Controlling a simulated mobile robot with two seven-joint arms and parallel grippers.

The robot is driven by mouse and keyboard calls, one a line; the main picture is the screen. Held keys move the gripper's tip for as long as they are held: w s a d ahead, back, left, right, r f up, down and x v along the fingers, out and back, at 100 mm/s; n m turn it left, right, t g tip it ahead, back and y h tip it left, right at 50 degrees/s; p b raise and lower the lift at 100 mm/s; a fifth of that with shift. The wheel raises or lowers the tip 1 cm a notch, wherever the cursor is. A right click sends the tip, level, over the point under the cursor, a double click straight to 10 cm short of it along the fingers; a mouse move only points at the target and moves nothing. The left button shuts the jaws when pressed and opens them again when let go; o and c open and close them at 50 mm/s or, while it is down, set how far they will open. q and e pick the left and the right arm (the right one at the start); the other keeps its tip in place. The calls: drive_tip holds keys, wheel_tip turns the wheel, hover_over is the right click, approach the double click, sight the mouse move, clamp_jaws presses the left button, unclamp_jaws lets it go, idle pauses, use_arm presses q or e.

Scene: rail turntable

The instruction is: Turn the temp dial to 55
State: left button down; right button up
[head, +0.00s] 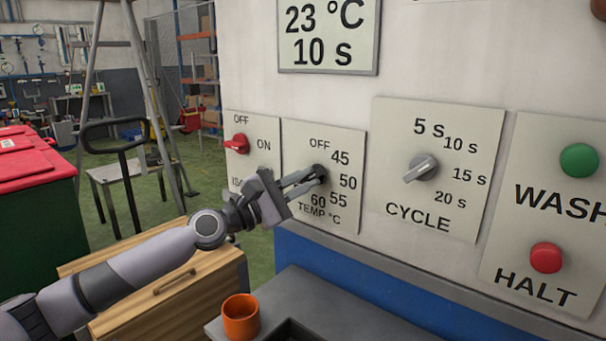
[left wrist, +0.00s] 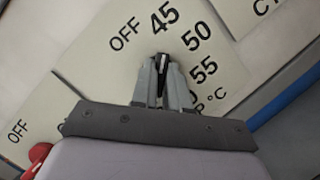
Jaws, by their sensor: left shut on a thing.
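The temp dial (head: 321,171) is a small dark knob on a pale panel (head: 340,137) marked OFF, 45, 50, 55, 60 and TEMP °C. My left gripper (head: 313,178) reaches it from the left and is shut on the dial. In the left wrist view, the fingers of the left gripper (left wrist: 162,66) close on the sides of the dark knob (left wrist: 161,60), below the OFF and 45 marks. The fingers hide much of the dial, and I cannot tell which number it points to. My right gripper is not in view.
A red switch (head: 237,144) is left of the temp panel. The cycle dial (head: 420,168), green button (head: 579,160) and red button (head: 546,257) are to the right. An orange cup (head: 241,317) stands on a grey surface below. The display (head: 328,36) reads 23 °C, 10 s.

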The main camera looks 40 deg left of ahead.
use_arm(q)
drive_tip(key=shift+r+m+g+p, duration=0.15)
drive_tip(key=shift+m+g+p, duration=0.25)
drive_tip(key=shift+m, duration=0.8)
drive_tip(key=m, duration=0.2)
drive_tip(key=m+g+p, duration=0.1)
drive_tip(key=shift+r+m+g+h, duration=0.1)
drive_tip(key=shift+m+g+h, duration=0.2)
drive_tip(key=shift+m+h, duration=0.1)
drive_tip(key=m+g+p, duration=0.1)
drive_tip(key=m+p, duration=0.1)
drive_tip(key=shift+r+m+y, duration=0.1)
drive_tip(key=shift+m+y, duration=0.2)
drive_tip(key=m+g+p, duration=0.1)
drive_tip(key=m+p, duration=0.2)
drive_tip(key=shift+y, duration=0.4)
drive_tip(key=shift+m+g+y+p, duration=0.35)
drive_tip(key=shift+m+p, duration=0.4)
drive_tip(key=shift+m, duration=0.25)
drive_tip(key=shift+m+y, duration=0.55)
drive_tip(key=shift+m, duration=0.25)
drive_tip(key=shift+d, duration=0.1)
